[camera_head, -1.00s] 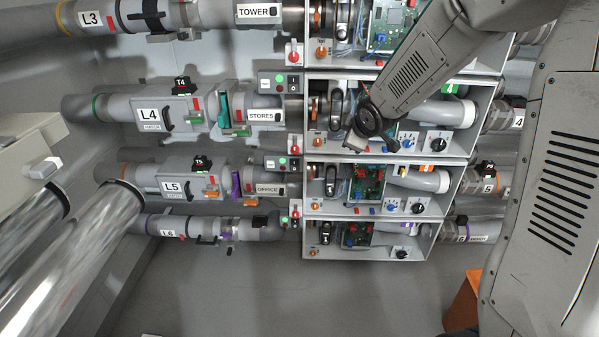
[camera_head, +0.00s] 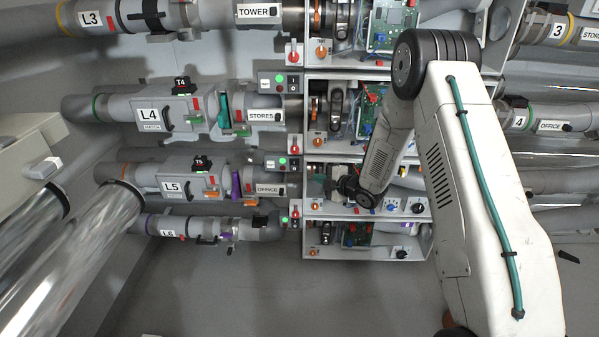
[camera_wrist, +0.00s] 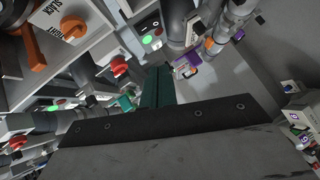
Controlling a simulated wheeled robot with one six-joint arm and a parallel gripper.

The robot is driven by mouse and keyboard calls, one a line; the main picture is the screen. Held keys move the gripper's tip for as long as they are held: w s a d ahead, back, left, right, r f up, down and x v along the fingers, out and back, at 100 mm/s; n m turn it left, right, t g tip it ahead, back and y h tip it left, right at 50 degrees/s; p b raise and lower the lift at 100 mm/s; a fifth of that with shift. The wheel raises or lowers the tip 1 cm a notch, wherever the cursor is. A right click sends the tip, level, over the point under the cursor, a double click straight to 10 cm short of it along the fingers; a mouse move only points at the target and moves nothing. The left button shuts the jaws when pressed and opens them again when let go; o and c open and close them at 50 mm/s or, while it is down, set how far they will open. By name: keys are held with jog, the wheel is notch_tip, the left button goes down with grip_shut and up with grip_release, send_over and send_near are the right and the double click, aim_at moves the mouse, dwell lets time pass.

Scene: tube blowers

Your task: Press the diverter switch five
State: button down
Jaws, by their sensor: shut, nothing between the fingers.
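No label that I can read names diverter switch five. In the row marked L5 (camera_head: 172,187), a small control box (camera_head: 271,163) has a lit green lamp (camera_head: 282,161) and a rocker switch (camera_head: 295,162). My gripper (camera_head: 323,183) is at the front of the open equipment bay to the right of this box, partly blurred by the dark bay behind it. In the wrist view, its teal fingers (camera_wrist: 156,84) are shut together and empty. Beyond them is a box with a green lamp and rocker switch (camera_wrist: 150,32). Another green-lamp box (camera_wrist: 60,104) is at the left.
Red knobs (camera_wrist: 118,65) and an orange knob (camera_wrist: 72,28) stick out near my fingers. Blue (camera_head: 392,205) and black (camera_head: 418,207) dials sit in the L5 bay. Pipes run along the left wall. The floor (camera_head: 230,290) below is clear.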

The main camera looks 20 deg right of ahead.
send_near(292, 169)
jog(key=w+a, duration=0.3)
jog(key=w, duration=0.1)
jog(key=shift+w+d+f, duration=0.2)
jog(key=shift+w+f, duration=0.25)
jog(key=shift+f, duration=0.3)
